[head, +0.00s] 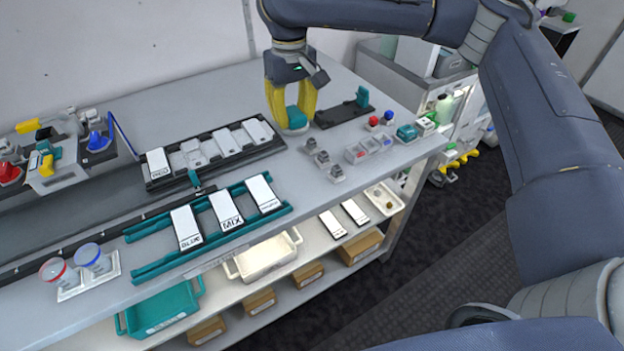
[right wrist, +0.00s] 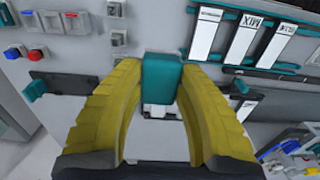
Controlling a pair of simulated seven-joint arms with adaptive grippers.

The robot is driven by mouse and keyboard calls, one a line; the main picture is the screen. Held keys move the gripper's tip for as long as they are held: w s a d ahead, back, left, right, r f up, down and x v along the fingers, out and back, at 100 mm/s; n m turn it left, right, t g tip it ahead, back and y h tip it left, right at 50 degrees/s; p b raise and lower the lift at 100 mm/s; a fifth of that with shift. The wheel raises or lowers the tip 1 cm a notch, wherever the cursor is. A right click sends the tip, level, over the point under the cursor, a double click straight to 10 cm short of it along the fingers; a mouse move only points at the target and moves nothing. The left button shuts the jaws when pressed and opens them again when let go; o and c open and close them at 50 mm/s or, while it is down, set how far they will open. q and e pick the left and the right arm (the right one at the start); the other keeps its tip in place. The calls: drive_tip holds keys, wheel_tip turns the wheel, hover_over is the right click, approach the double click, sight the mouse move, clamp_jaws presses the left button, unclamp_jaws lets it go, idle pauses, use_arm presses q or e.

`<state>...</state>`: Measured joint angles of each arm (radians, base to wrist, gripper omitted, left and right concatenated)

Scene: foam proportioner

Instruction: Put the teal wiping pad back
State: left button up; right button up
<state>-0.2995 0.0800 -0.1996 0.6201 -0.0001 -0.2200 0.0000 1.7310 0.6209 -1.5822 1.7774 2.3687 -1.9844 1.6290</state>
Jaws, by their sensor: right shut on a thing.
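The teal wiping pad (head: 296,117) is between the yellow fingers of my right gripper (head: 291,122), near the back of the bench. The right wrist view shows the pad (right wrist: 162,80) as a teal block between the fingertips of the gripper (right wrist: 160,88). The gripper is shut on it. A pale piece shows just under the pad; I cannot tell whether the two touch. To the right of the gripper lies a dark flat tray (head: 338,116) with an upright teal piece (head: 363,96) at its far end. My left gripper is not in view.
A dark rack with white cards (head: 228,141) lies left of the gripper, and a teal rack with white cards (head: 227,210) is nearer the front. Small grey blocks (head: 322,158) and red and blue knobs (head: 373,122) stand to the right. Bare bench lies between them.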

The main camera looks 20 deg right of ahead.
sight(298, 183)
wheel_tip(298, 183, down, 20)
drive_tip(key=shift+d+r, duration=0.1)
drive_tip(key=shift+r, duration=0.05)
idle(0.7)
idle(0.3)
drive_tip(key=o, duration=1.1)
drive_tip(key=shift+o, duration=0.2)
wheel_tip(298, 183, up, 12)
